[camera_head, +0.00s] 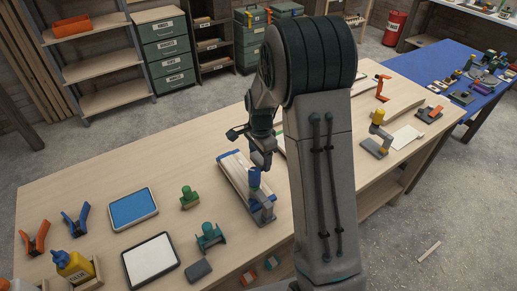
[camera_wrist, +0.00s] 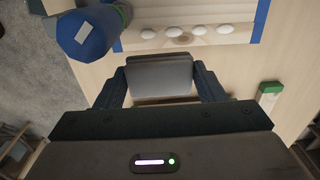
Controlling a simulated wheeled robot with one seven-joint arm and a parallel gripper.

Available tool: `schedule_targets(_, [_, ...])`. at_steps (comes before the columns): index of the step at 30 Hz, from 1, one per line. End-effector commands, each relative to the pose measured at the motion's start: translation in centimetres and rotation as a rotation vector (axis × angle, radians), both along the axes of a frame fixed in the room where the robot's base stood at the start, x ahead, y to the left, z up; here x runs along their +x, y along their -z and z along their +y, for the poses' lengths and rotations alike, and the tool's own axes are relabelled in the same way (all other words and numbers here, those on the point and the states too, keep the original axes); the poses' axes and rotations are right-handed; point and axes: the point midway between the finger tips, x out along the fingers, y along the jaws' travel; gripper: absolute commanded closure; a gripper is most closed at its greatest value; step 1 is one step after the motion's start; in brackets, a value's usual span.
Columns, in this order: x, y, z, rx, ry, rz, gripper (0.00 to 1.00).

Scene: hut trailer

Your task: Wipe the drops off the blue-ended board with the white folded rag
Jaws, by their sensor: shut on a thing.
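The blue-ended board (camera_head: 236,178) lies on the wooden workbench, partly hidden behind my arm and a blue-topped clamp or tool. In the wrist view the pale wooden board (camera_wrist: 190,12) crosses the top of the picture, with blue at its ends. Several white oval drops (camera_wrist: 173,31) sit in a row along its near side. My gripper (camera_wrist: 160,82) is shut on a pale grey-white folded pad, the rag (camera_wrist: 160,72). The rag shows just short of the drops, apart from them in the picture; its height over the board cannot be told. My gripper also shows low over the board in the head view (camera_head: 262,160).
The blue-topped tool (camera_wrist: 86,32) stands at the board's near left end, close to my left finger. A green-ended piece (camera_wrist: 270,88) lies to the right. A blue-faced tray (camera_head: 133,208), a white-faced tray (camera_head: 150,259) and green tools (camera_head: 189,198) occupy the bench left of the board.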

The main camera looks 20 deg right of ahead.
Motion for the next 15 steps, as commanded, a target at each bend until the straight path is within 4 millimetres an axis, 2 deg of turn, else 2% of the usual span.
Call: schedule_targets(15, [0.0, 5.9, -0.2, 0.0, 0.0, 0.001, 0.55])
